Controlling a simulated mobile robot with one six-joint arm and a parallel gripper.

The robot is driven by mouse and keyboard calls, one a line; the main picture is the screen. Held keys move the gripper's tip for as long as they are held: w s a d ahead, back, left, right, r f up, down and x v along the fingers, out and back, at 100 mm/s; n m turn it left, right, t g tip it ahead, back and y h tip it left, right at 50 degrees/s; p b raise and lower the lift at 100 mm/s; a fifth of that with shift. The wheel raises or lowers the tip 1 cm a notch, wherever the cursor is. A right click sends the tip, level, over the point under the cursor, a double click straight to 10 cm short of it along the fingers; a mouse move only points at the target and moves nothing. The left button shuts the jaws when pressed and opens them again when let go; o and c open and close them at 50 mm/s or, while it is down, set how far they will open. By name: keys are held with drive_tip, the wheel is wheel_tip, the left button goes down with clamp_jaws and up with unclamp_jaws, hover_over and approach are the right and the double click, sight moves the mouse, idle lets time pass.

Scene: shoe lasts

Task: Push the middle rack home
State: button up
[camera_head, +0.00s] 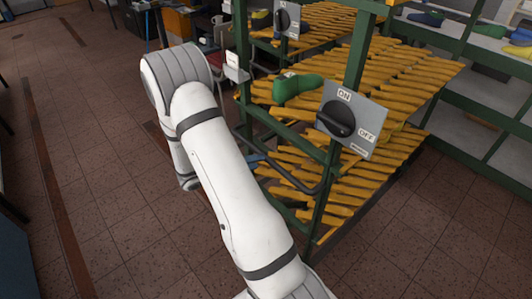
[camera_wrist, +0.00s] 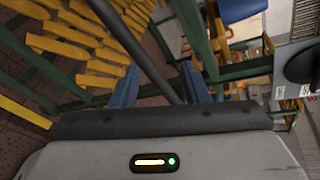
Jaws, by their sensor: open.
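A green-framed rack (camera_head: 349,68) with orange slatted shelves stands right of my arm in the head view. Another such rack (camera_head: 335,20) stands behind it; I cannot tell which one is the middle rack. A dark bar handle (camera_head: 290,178) runs along the near rack's left side. In the wrist view, the dark bar (camera_wrist: 150,52) runs between the two blue fingers of my gripper (camera_wrist: 160,85). The fingers are apart, one on each side of the bar; contact is not clear. In the head view my arm hides most of the gripper.
A grey ON/OFF switch plate (camera_head: 366,122) with a black knob is on the near rack's front post. A green shoe last (camera_head: 297,87) lies on its upper shelf. Green shelving (camera_head: 477,75) stands at the right. The tiled floor (camera_head: 90,150) at left is mostly clear.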

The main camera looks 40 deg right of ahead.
sight(267, 159)
drive_tip(key=w+d+f+n+t, duration=0.1)
drive_tip(key=d+f+n, duration=0.1)
drive_tip(key=w+d+f+n+t+p, duration=0.1)
drive_tip(key=d+f+n, duration=0.1)
drive_tip(key=d, duration=0.1)
drive_tip(key=w+d+f+n+h+p, duration=0.1)
drive_tip(key=d+f+n, duration=0.1)
drive_tip(key=d, duration=0.1)
drive_tip(key=shift+w+d+f+t, duration=0.1)
drive_tip(key=shift+w+d+t, duration=0.1)
drive_tip(key=shift+t, duration=0.2)
drive_tip(key=shift+c, duration=0.3)
clamp_jaws()
